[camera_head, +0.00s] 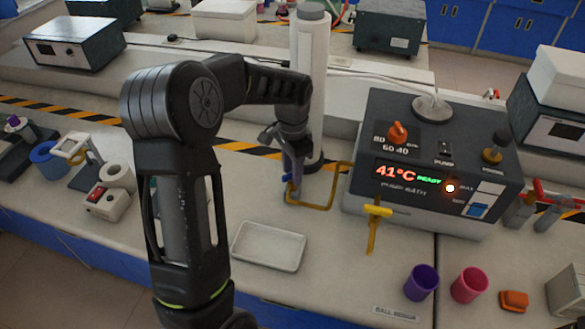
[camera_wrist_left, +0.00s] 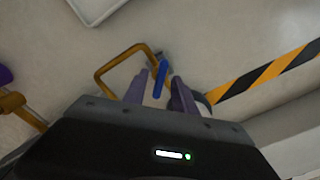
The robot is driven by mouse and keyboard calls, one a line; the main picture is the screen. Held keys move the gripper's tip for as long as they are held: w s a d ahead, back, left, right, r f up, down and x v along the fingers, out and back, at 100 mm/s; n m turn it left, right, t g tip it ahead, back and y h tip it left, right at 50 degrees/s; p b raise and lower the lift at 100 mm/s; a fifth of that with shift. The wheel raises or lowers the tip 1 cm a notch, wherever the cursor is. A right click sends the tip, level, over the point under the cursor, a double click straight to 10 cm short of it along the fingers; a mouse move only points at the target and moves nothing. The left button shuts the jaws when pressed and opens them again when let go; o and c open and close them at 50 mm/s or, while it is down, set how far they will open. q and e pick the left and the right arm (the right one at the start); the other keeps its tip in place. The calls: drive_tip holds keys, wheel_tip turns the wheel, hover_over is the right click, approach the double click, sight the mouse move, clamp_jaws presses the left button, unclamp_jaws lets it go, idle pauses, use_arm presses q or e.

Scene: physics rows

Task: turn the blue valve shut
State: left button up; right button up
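The blue valve is a small blue lever (camera_wrist_left: 160,79) on a bent brass pipe (camera_wrist_left: 104,70), beside the pump bath. In the head view its lever (camera_head: 287,178) shows only in part by my left gripper's fingertips, at the pipe's left end. My left gripper (camera_wrist_left: 158,77) is open, and its two purple fingers appear on either side of the lever, with the right finger closer. I cannot tell whether either finger touches it. In the head view this gripper (camera_head: 292,168) points down over the pipe. My right gripper is not in view.
The pump bath (camera_head: 430,160) stands right of the pipe, with a yellow tap (camera_head: 377,211) at its front. A tall white cylinder (camera_head: 313,90) stands close behind the gripper. A white tray (camera_head: 268,247) lies in front. Purple (camera_head: 421,283) and pink (camera_head: 469,285) cups are front right.

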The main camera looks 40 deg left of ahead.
use_arm(q)
clamp_jaws()
drive_tip(key=shift+m, duration=0.3)
idle(0.5)
drive_tip(key=m, duration=0.8)
drive_tip(key=shift+m, duration=0.4)
idle(0.4)
drive_tip(key=shift+o, duration=0.3)
unclamp_jaws()
drive_tip(key=shift+r, duration=0.1)
